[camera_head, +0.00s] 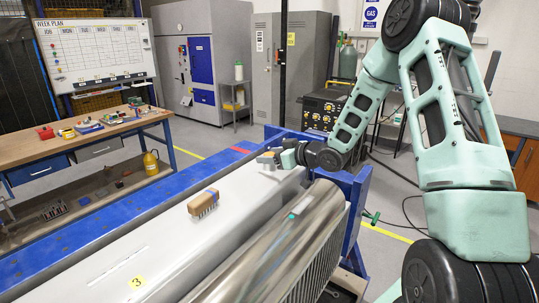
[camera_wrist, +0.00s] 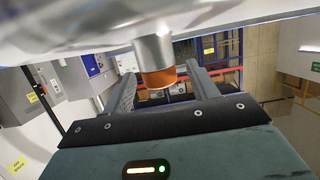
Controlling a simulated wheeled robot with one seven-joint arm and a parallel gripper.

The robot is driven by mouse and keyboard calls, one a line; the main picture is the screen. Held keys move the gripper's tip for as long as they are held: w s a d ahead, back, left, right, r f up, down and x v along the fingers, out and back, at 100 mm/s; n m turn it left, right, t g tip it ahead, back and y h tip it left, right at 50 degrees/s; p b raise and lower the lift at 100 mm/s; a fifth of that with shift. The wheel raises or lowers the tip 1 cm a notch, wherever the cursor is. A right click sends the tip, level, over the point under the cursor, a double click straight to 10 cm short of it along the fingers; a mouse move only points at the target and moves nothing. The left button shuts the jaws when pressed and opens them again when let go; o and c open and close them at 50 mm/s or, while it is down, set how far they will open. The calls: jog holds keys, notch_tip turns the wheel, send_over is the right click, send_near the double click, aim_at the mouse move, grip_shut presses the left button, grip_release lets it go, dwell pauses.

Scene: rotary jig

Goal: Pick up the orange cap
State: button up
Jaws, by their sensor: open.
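The orange cap (camera_wrist: 161,78) shows in the wrist view, on the end of a short metal cylinder (camera_wrist: 153,48) that joins the pale metal surface at the top of the picture. My gripper (camera_wrist: 160,72) is open, with one finger on each side of the cap in this view. Gaps show between the cap and both fingers; I cannot tell how deep the cap is between them. In the head view my gripper (camera_head: 268,157) is at the far end of the white jig panel (camera_head: 150,245). I cannot make out the cap clearly there.
A wooden brush (camera_head: 203,201) lies on the white panel. A shiny metal roller (camera_head: 290,240) runs along its right side, and a blue frame (camera_head: 360,195) stands at its far end. A workbench (camera_head: 80,140) with small items is at the left.

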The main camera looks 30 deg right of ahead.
jog(key=shift+p+x, duration=0.3)
jog(key=shift+x, duration=1.05)
jog(key=c, duration=1.1)
jog(key=shift+o, duration=0.2)
jog(key=shift+r, duration=0.1)
